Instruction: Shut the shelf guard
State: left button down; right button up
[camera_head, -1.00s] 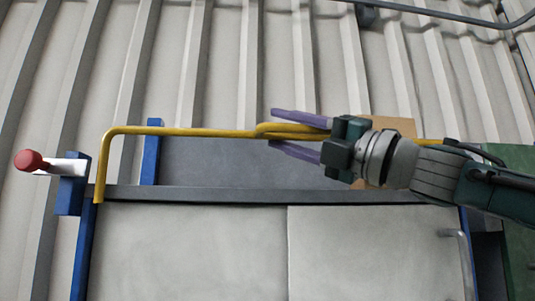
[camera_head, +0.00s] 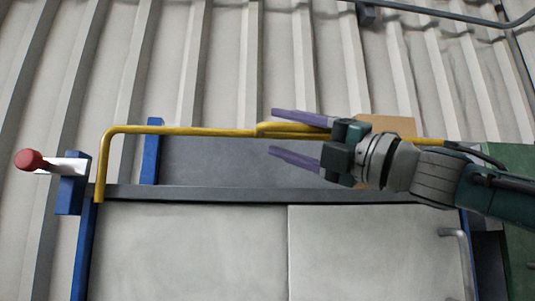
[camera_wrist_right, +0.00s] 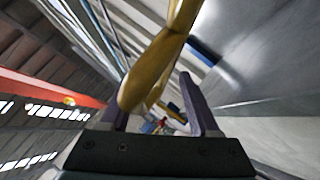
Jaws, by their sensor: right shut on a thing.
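The shelf guard is a yellow bent bar (camera_head: 190,131) above the grey shelf rack. It runs level across the picture, and its left end bends down beside the front left blue post (camera_head: 84,250). My right gripper (camera_head: 298,135) comes in from the right and is shut on the guard's handle part, with the upper purple finger close against it. The lower finger stands below the bar. In the right wrist view the yellow bar (camera_wrist_right: 158,65) passes between the two fingers, nearer the left one. My left gripper is not in view.
A red knob (camera_head: 29,160) on a pale latch plate (camera_head: 68,166) sits at the left post. A brown box (camera_head: 388,125) is behind my right wrist, and a green panel (camera_head: 518,175) stands at the right. Ribbed wall fills the back.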

jog(key=shift+w+d+f, duration=0.1)
jog(key=shift+f, duration=0.2)
